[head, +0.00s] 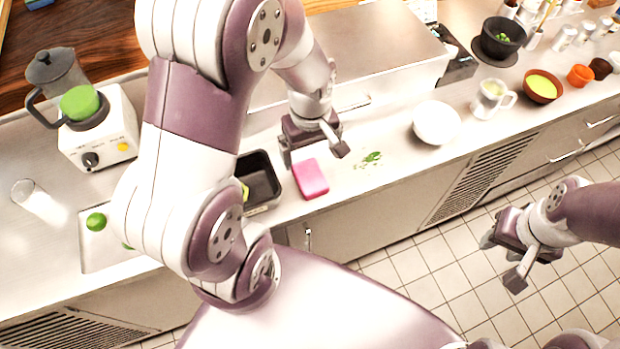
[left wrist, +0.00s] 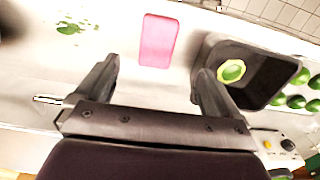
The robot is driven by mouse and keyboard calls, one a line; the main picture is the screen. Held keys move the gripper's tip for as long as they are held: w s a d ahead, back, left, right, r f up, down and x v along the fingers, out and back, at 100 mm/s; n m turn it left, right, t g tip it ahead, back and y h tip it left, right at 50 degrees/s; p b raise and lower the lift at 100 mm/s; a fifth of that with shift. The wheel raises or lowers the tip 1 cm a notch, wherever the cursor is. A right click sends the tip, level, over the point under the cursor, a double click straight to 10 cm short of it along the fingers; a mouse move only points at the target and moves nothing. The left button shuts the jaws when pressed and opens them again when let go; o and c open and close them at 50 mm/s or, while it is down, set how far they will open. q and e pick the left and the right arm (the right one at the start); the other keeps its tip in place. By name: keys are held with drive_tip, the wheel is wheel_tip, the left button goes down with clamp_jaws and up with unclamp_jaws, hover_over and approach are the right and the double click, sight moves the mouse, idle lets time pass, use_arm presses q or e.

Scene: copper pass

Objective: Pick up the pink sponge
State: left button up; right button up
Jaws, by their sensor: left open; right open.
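The pink sponge (head: 310,179) lies flat on the steel counter, right of a black tray. In the left wrist view the sponge (left wrist: 158,40) lies beyond the fingertips, near the top middle, with nothing touching it. My left gripper (head: 315,152) is open and empty, just above and behind the sponge; its two fingers (left wrist: 155,82) show spread in the left wrist view. My right gripper (head: 503,260) is open and empty, out over the tiled floor at the right, away from the counter.
The black tray (head: 262,199) with a cut green fruit stands left of the sponge. Chopped herbs (head: 371,158) and a white bowl (head: 436,122) are to its right. A blender (head: 90,110) stands at the left. A large steel box (head: 350,45) is behind. The counter's front edge is close to the sponge.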

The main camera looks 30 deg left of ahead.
sight(310, 175)
use_arm(q)
drive_tip(key=f, duration=0.7)
drive_tip(key=w+f+p, duration=0.1)
drive_tip(key=f, duration=0.3)
drive_tip(key=shift+a+f, duration=0.25)
drive_tip(key=shift+f, duration=0.1)
drive_tip(key=shift+s, duration=0.1)
drive_tip(key=c, duration=1.1)
wheel_tip(310, 175, up, 4)
drive_tip(key=shift+b, duration=0.3)
drive_tip(key=d+r, duration=0.2)
drive_tip(key=d, duration=0.2)
drive_tip(key=d+r+b, duration=0.1)
drive_tip(key=d+r, duration=0.1)
drive_tip(key=d, duration=0.2)
drive_tip(key=d+r, duration=0.3)
drive_tip(key=shift+d+b, duration=0.35)
drive_tip(key=shift+d, duration=0.05)
